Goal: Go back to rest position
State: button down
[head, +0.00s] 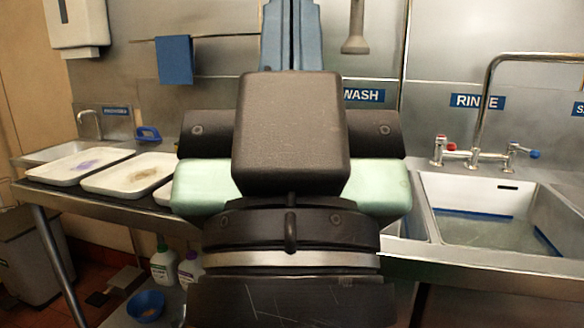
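My own arm stands large in the middle of the head view, made of black, mint-green and blue-grey parts. I can make out no fingertips. My gripper is not in view, and whether it holds anything is not shown. The arm covers the middle of the counter and part of the back wall.
A steel counter with a left tray (80,165) and another pale tray (133,176) stands at left. A deep sink (490,226) with taps (470,153) is at right. A blue cloth (174,60) hangs behind. Bottles (163,266) and a blue bowl (146,305) sit below the counter.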

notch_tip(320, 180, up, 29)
jog(key=p, duration=2.6)
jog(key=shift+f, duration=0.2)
